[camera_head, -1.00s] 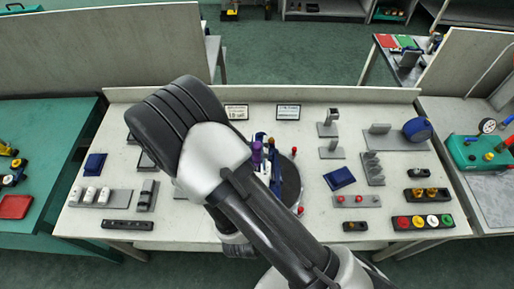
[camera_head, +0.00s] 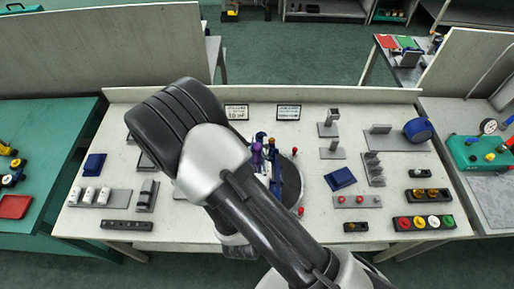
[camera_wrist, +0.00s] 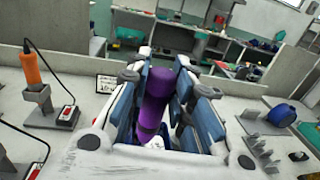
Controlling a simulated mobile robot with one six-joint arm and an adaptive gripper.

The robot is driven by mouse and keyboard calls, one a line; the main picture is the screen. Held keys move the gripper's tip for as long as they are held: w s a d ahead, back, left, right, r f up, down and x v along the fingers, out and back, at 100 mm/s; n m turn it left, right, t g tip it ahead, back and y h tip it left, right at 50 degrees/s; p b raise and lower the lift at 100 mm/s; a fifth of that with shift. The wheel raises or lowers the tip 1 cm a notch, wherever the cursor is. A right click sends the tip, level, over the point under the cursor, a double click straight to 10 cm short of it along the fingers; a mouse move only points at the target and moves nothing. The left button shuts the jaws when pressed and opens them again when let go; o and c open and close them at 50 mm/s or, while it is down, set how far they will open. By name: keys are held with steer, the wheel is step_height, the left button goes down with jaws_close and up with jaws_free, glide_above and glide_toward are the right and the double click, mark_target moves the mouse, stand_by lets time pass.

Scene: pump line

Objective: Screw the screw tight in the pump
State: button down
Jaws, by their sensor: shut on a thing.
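My gripper (camera_wrist: 160,118) is shut on a purple cylindrical handle (camera_wrist: 157,97), which stands nearly upright between the blue finger pads in the wrist view. The purple handle also shows in the head view (camera_head: 257,152), just right of my arm. Below it is a dark round base (camera_head: 291,184), partly covered by my arm. I cannot tell whether this base carries the pump. The pump and the screw cannot be made out, and the lower end of the purple handle is hidden.
An orange-handled tool (camera_wrist: 31,68) stands in a grey holder at left in the wrist view, with a cable. On the white table, a blue block (camera_head: 340,179), a block with red pieces (camera_head: 357,201) and a strip of coloured caps (camera_head: 423,222) lie to the right.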

steer(key=shift+f, duration=0.1)
steer(key=shift+a+m+h, duration=0.1)
steer(key=shift+m+h, duration=0.2)
steer(key=shift+h, duration=0.2)
steer(key=m+g+h, duration=0.1)
steer(key=m+h, duration=0.1)
steer(key=h, duration=0.1)
steer(key=shift+m+g+h, duration=0.8)
steer(key=shift+m+h, duration=0.2)
steer(key=shift+h, duration=0.4)
